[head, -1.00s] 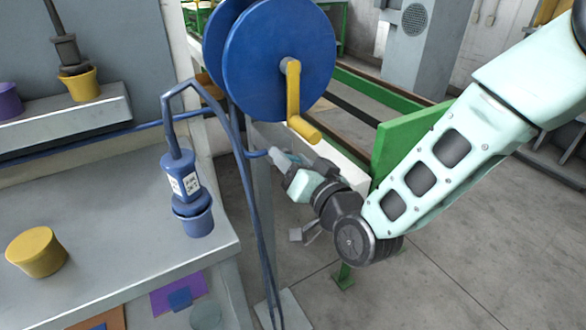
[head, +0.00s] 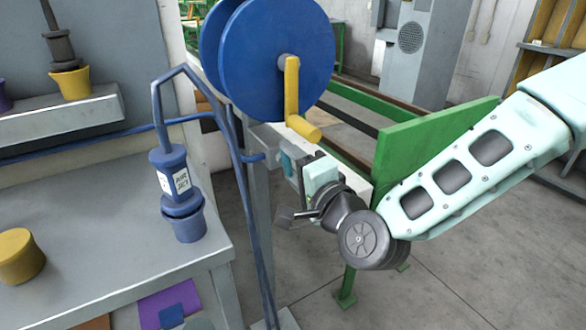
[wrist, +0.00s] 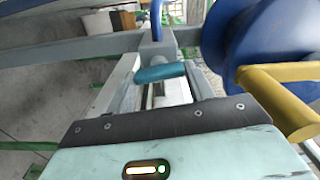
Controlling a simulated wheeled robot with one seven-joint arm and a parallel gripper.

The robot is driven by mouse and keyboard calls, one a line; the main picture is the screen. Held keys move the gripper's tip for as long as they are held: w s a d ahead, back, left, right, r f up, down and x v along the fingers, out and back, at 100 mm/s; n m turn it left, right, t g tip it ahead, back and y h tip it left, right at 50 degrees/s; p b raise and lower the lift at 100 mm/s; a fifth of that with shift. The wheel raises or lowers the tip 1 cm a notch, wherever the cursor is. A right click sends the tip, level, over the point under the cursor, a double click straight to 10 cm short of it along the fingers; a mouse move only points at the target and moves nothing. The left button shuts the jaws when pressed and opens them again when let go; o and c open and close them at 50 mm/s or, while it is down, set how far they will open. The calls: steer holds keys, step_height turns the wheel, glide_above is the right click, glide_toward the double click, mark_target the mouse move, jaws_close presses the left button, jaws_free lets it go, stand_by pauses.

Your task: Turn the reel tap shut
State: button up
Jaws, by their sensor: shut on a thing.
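The reel tap's teal handle (wrist: 160,73) lies crosswise in the wrist view, below a grey block with a blue pipe rising from it. In the head view the handle (head: 287,163) shows as a small teal piece beside the reel's post, below the blue reel (head: 265,62). My gripper (wrist: 161,80) is shut on the handle, with one finger at each end of it. In the head view my gripper (head: 296,166) partly hides the tap.
The reel's yellow crank (head: 292,90) hangs just above my gripper; it also shows close on the right in the wrist view (wrist: 285,95). A green-framed bench (head: 425,140) stands behind my arm. A grey workbench (head: 90,240) with a blue air jet tool (head: 174,180) is at left.

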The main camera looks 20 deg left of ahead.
steer(key=shift+f+m, duration=0.1)
steer(key=shift+m, duration=0.5)
steer(key=o, duration=1)
steer(key=shift+p+v, duration=6.15)
steer(key=shift+v, duration=2.6)
